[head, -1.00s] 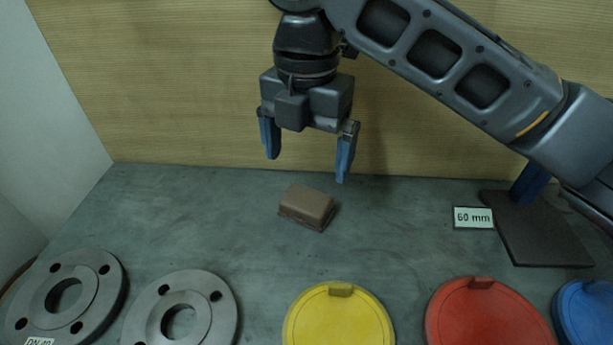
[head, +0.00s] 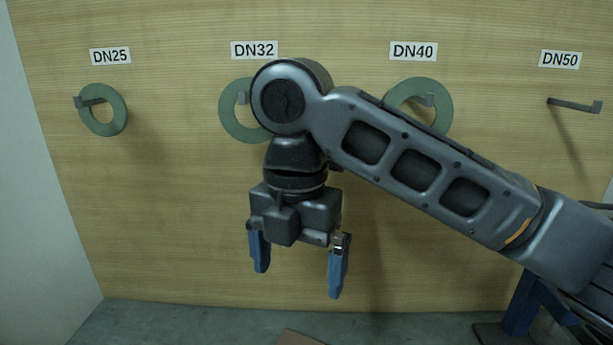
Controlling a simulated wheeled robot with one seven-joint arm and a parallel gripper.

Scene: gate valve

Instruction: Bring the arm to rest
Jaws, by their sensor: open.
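My gripper (head: 297,270) hangs from my arm in the middle of the head view, its two blue fingers pointing down. It is open with nothing between the fingers. It hangs in front of the wooden back panel (head: 180,200), above the grey bench top (head: 190,325). My arm reaches in from the right and covers part of the panel.
Green rings hang on hooks under the labels DN25 (head: 110,56), DN32 (head: 255,49) and DN40 (head: 413,50); my arm partly hides the latter two rings. The DN50 hook (head: 575,105) is bare. A brown block (head: 300,338) shows at the bottom edge.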

